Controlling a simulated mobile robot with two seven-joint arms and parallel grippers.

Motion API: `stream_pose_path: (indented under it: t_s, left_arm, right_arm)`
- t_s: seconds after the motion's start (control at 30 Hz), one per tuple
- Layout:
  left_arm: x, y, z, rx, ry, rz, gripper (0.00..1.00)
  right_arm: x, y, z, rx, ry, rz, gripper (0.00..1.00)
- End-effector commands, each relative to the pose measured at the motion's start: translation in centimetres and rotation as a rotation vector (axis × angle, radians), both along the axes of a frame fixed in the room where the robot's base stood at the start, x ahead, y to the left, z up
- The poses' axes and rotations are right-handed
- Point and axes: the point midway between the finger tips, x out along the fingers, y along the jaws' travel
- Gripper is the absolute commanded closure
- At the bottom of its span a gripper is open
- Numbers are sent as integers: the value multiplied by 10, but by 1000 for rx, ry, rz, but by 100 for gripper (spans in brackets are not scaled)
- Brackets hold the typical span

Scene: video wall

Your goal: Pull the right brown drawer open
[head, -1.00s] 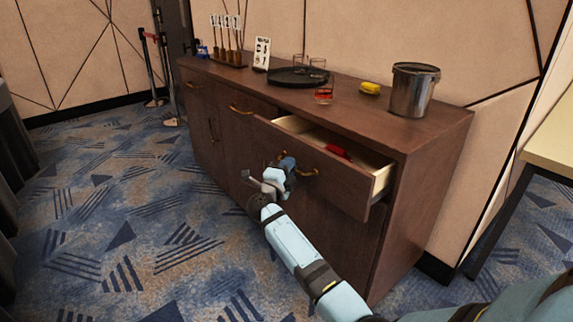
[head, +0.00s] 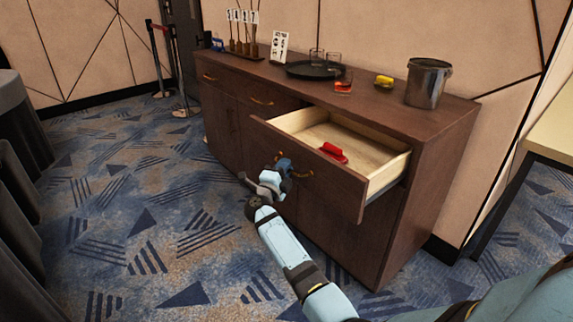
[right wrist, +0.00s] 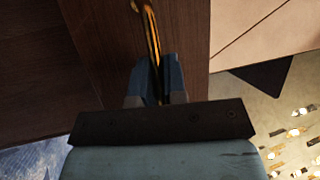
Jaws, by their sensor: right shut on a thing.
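The right brown drawer (head: 325,183) of the sideboard stands well open, with its pale wooden inside showing. A red object (head: 333,152) lies in it near the front. My right gripper (head: 285,165) is at the drawer front, shut on its brass handle (head: 302,174). In the right wrist view, the two blue fingers (right wrist: 158,82) close around the curved brass handle (right wrist: 152,32). My left gripper is not in view.
Carpeted floor (head: 140,215) is free in front. A pale table (head: 552,130) stands at the right.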

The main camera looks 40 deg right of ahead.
Motion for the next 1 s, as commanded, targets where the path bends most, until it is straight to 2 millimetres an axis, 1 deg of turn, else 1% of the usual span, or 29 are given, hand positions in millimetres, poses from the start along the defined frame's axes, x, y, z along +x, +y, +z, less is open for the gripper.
stream_pose_path:
  t_s: [0.03, 0.1, 0.3, 0.57, 0.63, 0.87, 0.9, 1.0]
  left_arm:
    - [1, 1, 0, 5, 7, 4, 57]
    - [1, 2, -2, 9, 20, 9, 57]
    - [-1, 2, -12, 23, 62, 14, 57]
    - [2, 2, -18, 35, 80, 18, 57]
    - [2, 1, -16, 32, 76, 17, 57]
    - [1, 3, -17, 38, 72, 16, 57]
    - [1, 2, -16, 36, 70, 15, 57]
    - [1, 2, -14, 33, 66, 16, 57]
  right_arm:
    - [0, 11, 0, 10, 3, 3, 100]
    - [0, 19, -1, 14, 4, 3, 100]
    - [-2, 32, -4, 17, 8, 0, 100]
    - [-5, 37, -6, 20, 13, -5, 100]
    - [-4, 38, -6, 19, 13, -2, 100]
    - [-3, 36, -3, 12, 8, -3, 100]
    - [-3, 36, -4, 12, 8, -3, 83]
    - [-3, 36, -3, 12, 6, -2, 64]
